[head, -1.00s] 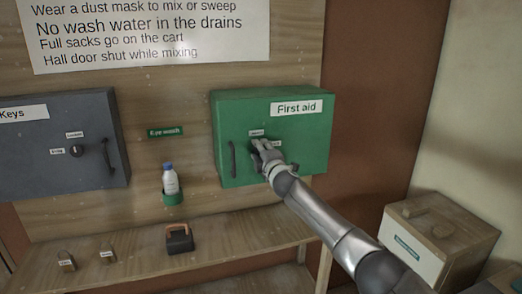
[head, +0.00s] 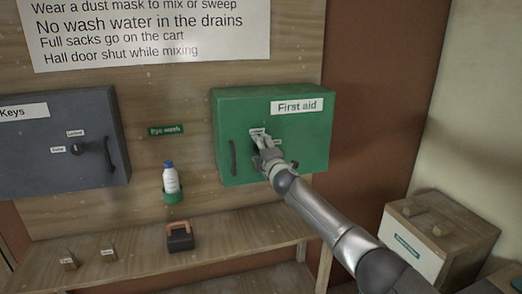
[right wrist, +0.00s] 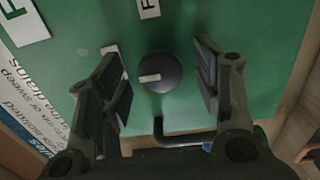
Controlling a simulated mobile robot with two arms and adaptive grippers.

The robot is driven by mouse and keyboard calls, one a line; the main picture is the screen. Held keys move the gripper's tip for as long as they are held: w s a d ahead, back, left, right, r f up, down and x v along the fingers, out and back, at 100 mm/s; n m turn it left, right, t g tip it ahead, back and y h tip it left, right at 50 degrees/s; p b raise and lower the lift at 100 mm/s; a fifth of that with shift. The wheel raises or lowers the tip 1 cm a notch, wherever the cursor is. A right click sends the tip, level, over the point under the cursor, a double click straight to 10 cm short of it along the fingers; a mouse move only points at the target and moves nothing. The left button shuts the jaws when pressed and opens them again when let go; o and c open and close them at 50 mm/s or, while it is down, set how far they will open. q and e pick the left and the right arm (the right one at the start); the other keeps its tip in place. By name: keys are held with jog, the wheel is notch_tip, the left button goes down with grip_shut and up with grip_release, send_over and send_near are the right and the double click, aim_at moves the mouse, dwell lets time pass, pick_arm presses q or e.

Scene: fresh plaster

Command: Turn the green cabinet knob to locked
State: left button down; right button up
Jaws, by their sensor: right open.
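The green cabinet (head: 302,150) marked "First aid" hangs on the wooden board. Its round dark knob (right wrist: 160,72) shows in the right wrist view, with a white mark on its left part that points towards a small white label (right wrist: 113,58), whose words I cannot read. Another label (right wrist: 148,8), starting with F, is above the knob there. My right gripper (head: 262,148) is in front of the cabinet door and hides the knob in the head view. In the right wrist view the gripper (right wrist: 165,88) is open, one finger on each side of the knob, with gaps. My left gripper is not in view.
The door's dark handle (head: 233,158) is left of the knob. A grey "Keys" cabinet (head: 60,165) hangs at left. An eye-wash bottle (head: 170,180) stands between. Padlocks and a dark box with a handle (head: 180,240) are on the shelf (head: 230,233). A wooden box (head: 465,235) stands at right.

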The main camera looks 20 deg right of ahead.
jog(key=shift+s, duration=0.15)
jog(key=s, duration=1.1)
jog(key=shift+s+d, duration=0.2)
jog(key=shift+s, duration=0.15)
dwell(0.4)
